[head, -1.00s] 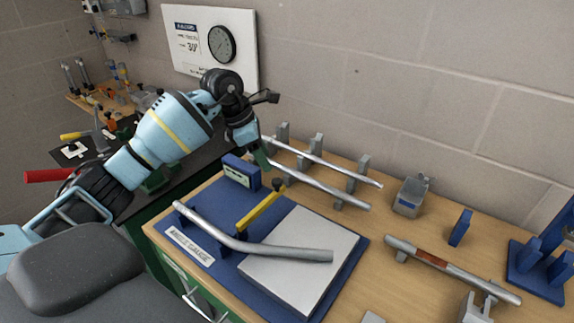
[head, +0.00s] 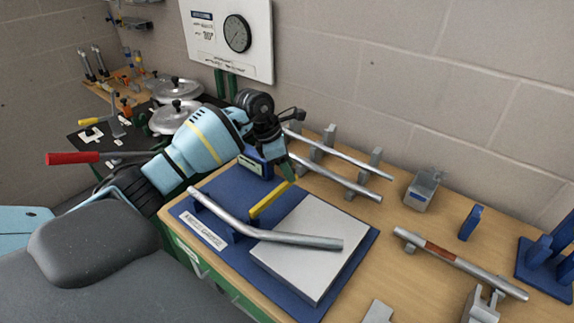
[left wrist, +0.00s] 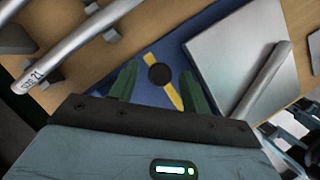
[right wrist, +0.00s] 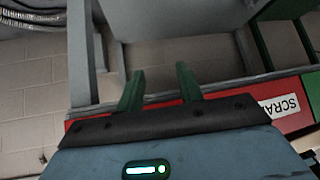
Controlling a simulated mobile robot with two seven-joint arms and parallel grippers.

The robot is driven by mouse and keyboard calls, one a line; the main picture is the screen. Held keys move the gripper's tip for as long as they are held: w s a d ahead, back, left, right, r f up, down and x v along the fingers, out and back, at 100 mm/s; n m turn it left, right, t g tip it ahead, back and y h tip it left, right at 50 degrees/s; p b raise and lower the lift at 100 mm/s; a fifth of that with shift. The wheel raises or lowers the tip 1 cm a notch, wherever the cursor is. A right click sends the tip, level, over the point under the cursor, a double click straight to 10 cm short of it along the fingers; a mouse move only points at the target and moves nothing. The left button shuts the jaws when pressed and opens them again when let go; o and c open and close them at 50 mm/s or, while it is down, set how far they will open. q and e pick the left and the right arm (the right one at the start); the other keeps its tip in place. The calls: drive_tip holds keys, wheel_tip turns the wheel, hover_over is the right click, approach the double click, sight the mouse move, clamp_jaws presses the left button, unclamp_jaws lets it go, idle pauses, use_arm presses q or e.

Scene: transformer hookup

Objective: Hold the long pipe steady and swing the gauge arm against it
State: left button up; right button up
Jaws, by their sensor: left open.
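The long pipe (head: 270,233), grey and bent, lies across the blue angle-gauge board (head: 190,205) and its light grey plate (head: 310,235). The yellow gauge arm (head: 270,200) points up and right from near the pipe, apart from it along most of its length. My left gripper (head: 290,175) is open at the arm's far end. In the left wrist view the arm's black knob (left wrist: 159,75) shows between the green fingers (left wrist: 158,82); I cannot tell if they touch it. The pipe's end (left wrist: 265,80) also shows there. My right gripper (right wrist: 158,85) is open and empty, away from the bench.
Straight pipes (head: 340,155) lie on grey supports behind the board. A pipe with a brown band (head: 440,253), a grey block (head: 422,190) and blue stands (head: 545,255) are at the right. The right wrist view shows a red scrap bin (right wrist: 280,105).

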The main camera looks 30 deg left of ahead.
use_arm(q)
clamp_jaws()
use_arm(e)
drive_tip(key=shift+a, duration=0.15)
